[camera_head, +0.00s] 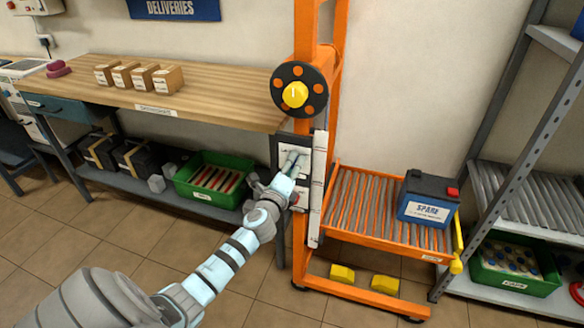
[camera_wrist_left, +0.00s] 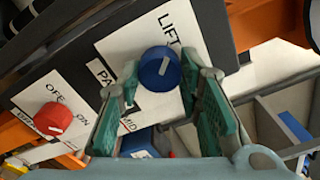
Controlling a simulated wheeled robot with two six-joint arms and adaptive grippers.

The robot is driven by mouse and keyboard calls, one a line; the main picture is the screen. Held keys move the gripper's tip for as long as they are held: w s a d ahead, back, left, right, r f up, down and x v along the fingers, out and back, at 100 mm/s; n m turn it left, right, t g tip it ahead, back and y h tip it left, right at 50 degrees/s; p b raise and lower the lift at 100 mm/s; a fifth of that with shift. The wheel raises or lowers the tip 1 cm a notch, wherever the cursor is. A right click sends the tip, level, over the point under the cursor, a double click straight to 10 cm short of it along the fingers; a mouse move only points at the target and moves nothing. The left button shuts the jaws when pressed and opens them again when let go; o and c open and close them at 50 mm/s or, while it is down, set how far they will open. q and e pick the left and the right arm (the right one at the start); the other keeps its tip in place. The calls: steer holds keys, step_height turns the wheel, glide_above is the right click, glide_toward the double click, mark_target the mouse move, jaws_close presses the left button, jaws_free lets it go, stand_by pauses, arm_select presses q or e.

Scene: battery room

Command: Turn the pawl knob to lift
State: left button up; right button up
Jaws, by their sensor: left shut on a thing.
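The pawl knob (camera_wrist_left: 158,68) is a round blue knob with a white pointer line on a white label plate. The word LIFT stands above it and MID below it; the pointer line slants up and slightly right, toward the LIFT side. My left gripper (camera_wrist_left: 160,78) is shut on the knob, with a green-padded finger on each side. In the head view my left gripper (camera_head: 290,165) reaches the control panel (camera_head: 317,165) on the orange lift's post and hides the knob there. My right gripper is in neither view.
A red OFF/ON knob (camera_wrist_left: 53,118) sits beside the pawl label. Above the panel is a black handwheel (camera_head: 311,76) with a yellow hub. A roller platform (camera_head: 350,215) carries a SPARE battery (camera_head: 428,198). A workbench (camera_head: 215,92) stands left, grey shelving (camera_head: 500,130) right.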

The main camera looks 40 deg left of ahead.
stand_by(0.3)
arm_select(q)
steer(key=o, duration=1.1)
steer(key=shift+o, duration=0.2)
steer(key=v, duration=1.2)
